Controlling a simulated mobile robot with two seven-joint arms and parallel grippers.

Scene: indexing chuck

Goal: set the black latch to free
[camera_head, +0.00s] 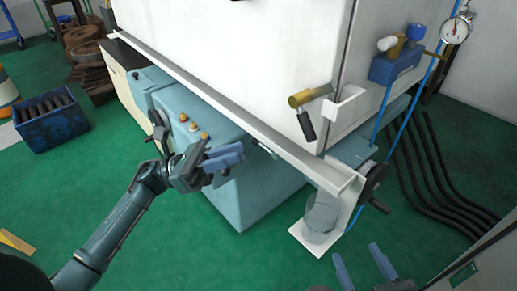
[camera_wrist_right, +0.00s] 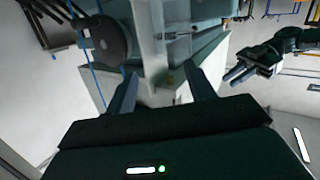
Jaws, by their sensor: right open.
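A lever with a black grip (camera_head: 306,125) and a brass pivot (camera_head: 309,95) is on the white door at its lower right, beside a white bracket. The grip hangs down and slightly right. I cannot tell for sure that this is the black latch. My left gripper (camera_head: 242,153) is left of and below the lever, in front of the teal machine base, apart from the lever. It also shows in the right wrist view (camera_wrist_right: 231,78), but I cannot tell its opening. My right gripper (camera_head: 359,249) is open and empty, low in front of the machine; its spread fingers show in the wrist view (camera_wrist_right: 162,75).
A dark handwheel (camera_head: 374,181) sticks out at the machine's right corner and shows in the wrist view (camera_wrist_right: 106,42). A white rail (camera_head: 235,118) runs below the door. Brass knobs (camera_head: 193,127) top the teal base. Black hoses (camera_head: 440,165) lie at right.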

